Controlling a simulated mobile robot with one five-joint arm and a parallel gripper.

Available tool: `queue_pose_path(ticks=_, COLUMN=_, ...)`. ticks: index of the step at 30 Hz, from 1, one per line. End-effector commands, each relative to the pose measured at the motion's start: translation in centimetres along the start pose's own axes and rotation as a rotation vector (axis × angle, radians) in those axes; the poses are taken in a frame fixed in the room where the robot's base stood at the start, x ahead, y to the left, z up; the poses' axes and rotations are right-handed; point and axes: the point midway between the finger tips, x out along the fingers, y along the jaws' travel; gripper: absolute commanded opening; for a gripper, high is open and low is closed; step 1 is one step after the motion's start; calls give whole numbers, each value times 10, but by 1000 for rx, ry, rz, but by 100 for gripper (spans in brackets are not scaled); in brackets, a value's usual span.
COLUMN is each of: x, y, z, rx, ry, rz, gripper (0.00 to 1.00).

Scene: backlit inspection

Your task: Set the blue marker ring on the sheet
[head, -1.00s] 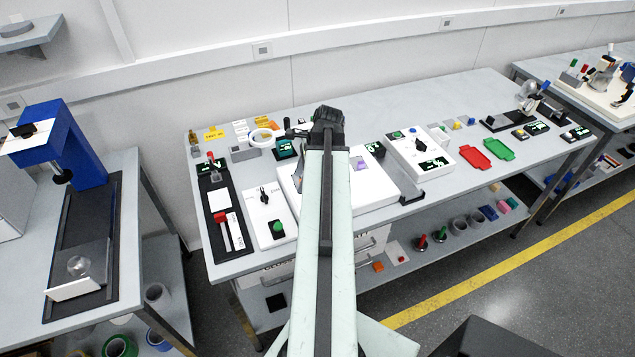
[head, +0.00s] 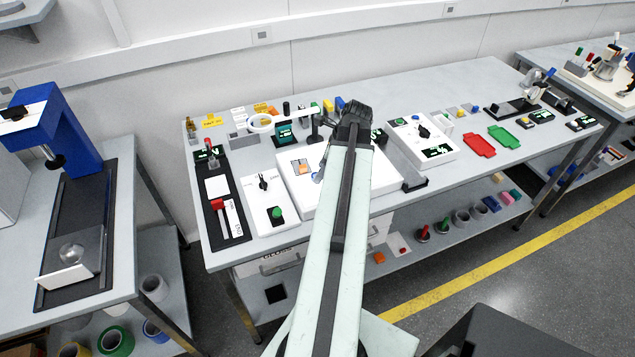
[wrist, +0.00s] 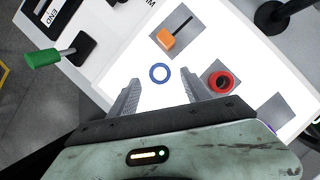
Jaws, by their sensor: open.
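The blue marker ring (wrist: 160,73) appears flat on the bright white light panel (wrist: 190,58) in the wrist view. It is centred just beyond the tips of my gripper (wrist: 163,90), which is open with nothing between its fingers. On the panel are grey square patches. One has an orange block with a dark rod (wrist: 166,39), another a red ring-shaped piece (wrist: 221,82). I cannot tell which surface is the sheet.
A control box with a green knob (wrist: 44,58) stands beside the panel in the wrist view.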

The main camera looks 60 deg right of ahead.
Motion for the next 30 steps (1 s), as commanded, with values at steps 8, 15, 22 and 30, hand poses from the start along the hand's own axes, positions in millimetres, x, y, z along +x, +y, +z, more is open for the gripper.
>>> queue_pose_path(ticks=8, x=20, y=0, z=0, rx=-1, ry=0, rz=0, gripper=57)
queue_pose_path(ticks=15, x=19, y=0, z=0, rx=-1, ry=0, rz=0, gripper=6)
queue_pose_path(ticks=22, x=19, y=0, z=0, rx=-1, ry=0, rz=0, gripper=0)
queue_pose_path(ticks=30, x=0, y=0, z=8, rx=-1, ry=0, rz=0, gripper=0)
